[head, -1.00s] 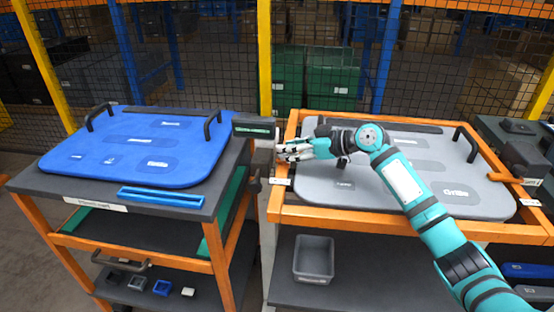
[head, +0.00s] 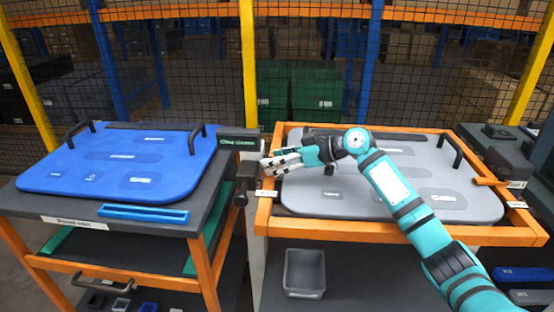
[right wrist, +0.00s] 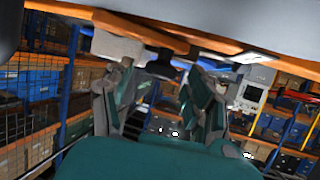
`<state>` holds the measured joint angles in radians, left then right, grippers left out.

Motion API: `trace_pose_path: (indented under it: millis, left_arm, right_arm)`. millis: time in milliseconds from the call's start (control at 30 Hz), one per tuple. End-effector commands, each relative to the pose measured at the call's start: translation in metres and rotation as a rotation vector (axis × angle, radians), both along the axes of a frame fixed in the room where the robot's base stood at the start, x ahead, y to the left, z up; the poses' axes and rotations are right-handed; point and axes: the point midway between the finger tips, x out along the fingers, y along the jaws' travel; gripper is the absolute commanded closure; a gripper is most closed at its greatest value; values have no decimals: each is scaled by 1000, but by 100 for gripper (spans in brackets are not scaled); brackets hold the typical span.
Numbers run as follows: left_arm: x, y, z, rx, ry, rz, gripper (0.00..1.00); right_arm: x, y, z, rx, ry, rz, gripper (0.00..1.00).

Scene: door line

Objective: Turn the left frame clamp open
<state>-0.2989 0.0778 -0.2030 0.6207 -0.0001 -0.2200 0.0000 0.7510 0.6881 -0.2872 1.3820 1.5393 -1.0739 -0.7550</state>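The left frame clamp (head: 246,178) appears to be the dark fitting at the left end of the orange frame (head: 345,232); whether it is turned open or shut I cannot tell. My right gripper (head: 272,164) is over the frame's left rail, fingers pointing left, just right of the clamp. In the right wrist view the two fingers of this gripper (right wrist: 162,100) stand apart. A dark part (right wrist: 165,66) shows beyond and between them; I see no contact. The grey panel (head: 400,208) lies inside the frame, partly covered by my arm. My left gripper is out of view.
A blue panel (head: 75,178) with black handles lies on the cart at left. A dark box with green lettering (head: 240,141) stands between cart and frame. An orange lever (head: 490,182) is at the frame's right end. A grey bin (head: 304,272) stands on the lower shelf.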

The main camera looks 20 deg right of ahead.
Motion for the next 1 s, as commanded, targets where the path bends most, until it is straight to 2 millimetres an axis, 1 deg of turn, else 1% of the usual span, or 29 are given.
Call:
trace_pose_path:
  millis: [200,333,467,700,900,1000]
  left_arm:
    - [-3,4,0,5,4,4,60]
    - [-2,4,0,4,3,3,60]
    - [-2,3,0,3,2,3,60]
    - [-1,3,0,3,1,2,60]
    - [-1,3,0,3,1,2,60]
    - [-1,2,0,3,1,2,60]
  right_arm:
    - [0,-1,1,2,-1,0,43]
    - [-7,-8,5,2,-1,-1,43]
    - [-22,-25,13,-1,-1,-3,43]
    - [-54,-60,33,-1,1,-2,43]
    - [-71,-77,43,0,1,-1,43]
    - [-74,-81,45,1,1,0,43]
